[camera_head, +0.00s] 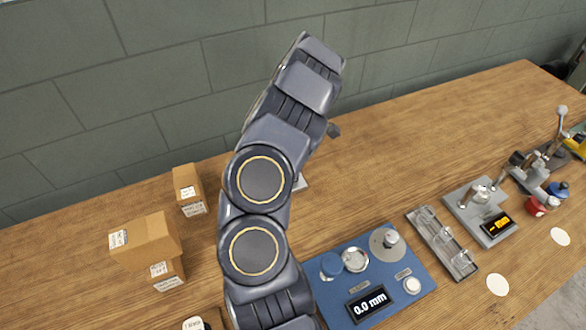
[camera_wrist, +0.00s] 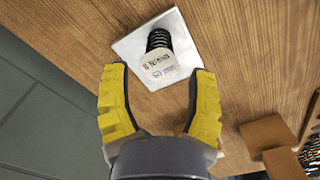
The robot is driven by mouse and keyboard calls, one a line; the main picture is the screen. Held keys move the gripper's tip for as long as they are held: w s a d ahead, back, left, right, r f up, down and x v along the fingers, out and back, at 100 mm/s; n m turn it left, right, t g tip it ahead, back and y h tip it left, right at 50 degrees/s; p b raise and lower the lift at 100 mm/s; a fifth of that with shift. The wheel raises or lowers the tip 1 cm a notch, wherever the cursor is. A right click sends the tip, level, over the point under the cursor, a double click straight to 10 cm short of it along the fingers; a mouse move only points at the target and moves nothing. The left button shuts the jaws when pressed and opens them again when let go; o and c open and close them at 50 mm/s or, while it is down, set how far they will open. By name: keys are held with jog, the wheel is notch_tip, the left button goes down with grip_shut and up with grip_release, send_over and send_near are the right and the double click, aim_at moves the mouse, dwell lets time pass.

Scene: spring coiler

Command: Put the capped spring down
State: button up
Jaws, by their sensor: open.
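My gripper (camera_wrist: 160,74) shows in the wrist view with its two yellow-padded fingers spread wide. It is open and holds nothing. Beyond the fingertips a black coil spring (camera_wrist: 158,40) stands on a pale square plate (camera_wrist: 130,48). A pale piece with printed lettering (camera_wrist: 166,66) is at the spring's near end, between the fingertips in the picture. I cannot tell whether it is a cap or a label. In the head view my arm hides the gripper and the spring; only a bit of the pale plate (camera_head: 300,182) shows beside the arm.
Cardboard boxes (camera_head: 146,241) stand on the wooden bench left of my arm, and also at the lower right of the wrist view (camera_wrist: 268,139). A blue measuring station (camera_head: 340,291) reads 0.0 mm. A grey tray (camera_head: 441,243) and a lever press (camera_head: 540,165) stand further right.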

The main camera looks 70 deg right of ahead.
notch_tip(320, 180, up, 6)
jog(key=shift+f, duration=0.15)
jog(key=w+a+r+n, duration=0.1)
jog(key=w+a+r, duration=0.7)
jog(key=w+a, duration=0.35)
jog(key=w+a+r+y, duration=0.1)
jog(key=a+r, duration=0.2)
jog(key=a, duration=0.4)
jog(key=w+a+r, duration=0.1)
jog(key=a+r, duration=0.2)
jog(key=a, duration=0.4)
jog(key=s+a+r, duration=0.2)
jog(key=s+a, duration=0.3)
jog(key=a, duration=0.5)
jog(key=s+a+m+g, duration=0.1)
jog(key=s+a, duration=0.2)
jog(key=s, duration=0.3)
jog(key=s+a+m+h, duration=0.1)
jog(key=s+a, duration=0.3)
jog(key=s, duration=0.2)
jog(key=shift+a+g, duration=0.2)
jog(key=shift+g, duration=0.2)
jog(key=shift+o, duration=1.1)
jog(key=shift+r, duration=0.1)
